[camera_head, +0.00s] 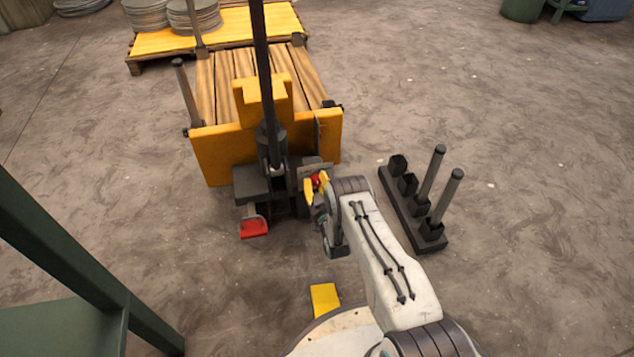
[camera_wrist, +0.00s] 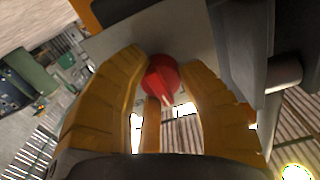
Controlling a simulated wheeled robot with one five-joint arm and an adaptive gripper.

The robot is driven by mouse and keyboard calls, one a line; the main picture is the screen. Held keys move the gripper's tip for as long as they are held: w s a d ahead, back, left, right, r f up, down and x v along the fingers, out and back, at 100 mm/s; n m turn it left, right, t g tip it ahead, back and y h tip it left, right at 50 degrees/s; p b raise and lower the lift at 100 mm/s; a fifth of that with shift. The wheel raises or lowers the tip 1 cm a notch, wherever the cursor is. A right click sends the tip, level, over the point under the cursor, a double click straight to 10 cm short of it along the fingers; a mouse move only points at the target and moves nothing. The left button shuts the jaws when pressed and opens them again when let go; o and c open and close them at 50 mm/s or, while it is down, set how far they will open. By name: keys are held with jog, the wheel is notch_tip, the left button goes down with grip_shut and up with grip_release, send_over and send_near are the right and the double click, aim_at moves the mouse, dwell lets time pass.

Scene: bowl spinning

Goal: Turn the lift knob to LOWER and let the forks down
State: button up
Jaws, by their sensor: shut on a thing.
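The red lift knob (camera_wrist: 160,78) sits on a grey plate (camera_wrist: 115,42) in the wrist view, with a pale pointer mark on its lower side. My gripper (camera_wrist: 163,85) has its yellow fingers around the knob and is shut on it. In the head view my gripper (camera_head: 317,184) is at the right of the yellow pallet truck's (camera_head: 222,152) dark pump unit, and a bit of the red knob (camera_head: 316,180) shows between the fingers. The label words cannot be read. The forks are hidden under the wooden deck (camera_head: 228,72).
A red pedal (camera_head: 254,227) juts from the truck's base. A black rack (camera_head: 398,208) with upright posts stands to the right. A yellow block (camera_head: 325,299) lies near my base. A green frame (camera_head: 75,270) is at left. A yellow pallet (camera_head: 235,32) carries round plates behind.

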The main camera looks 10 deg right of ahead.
jog(key=m, duration=0.4)
jog(key=shift+a+f, duration=0.1)
jog(key=shift+m, duration=2.4)
jog(key=shift+a, duration=0.1)
jog(key=o, duration=1.2)
jog(key=s, duration=1.2)
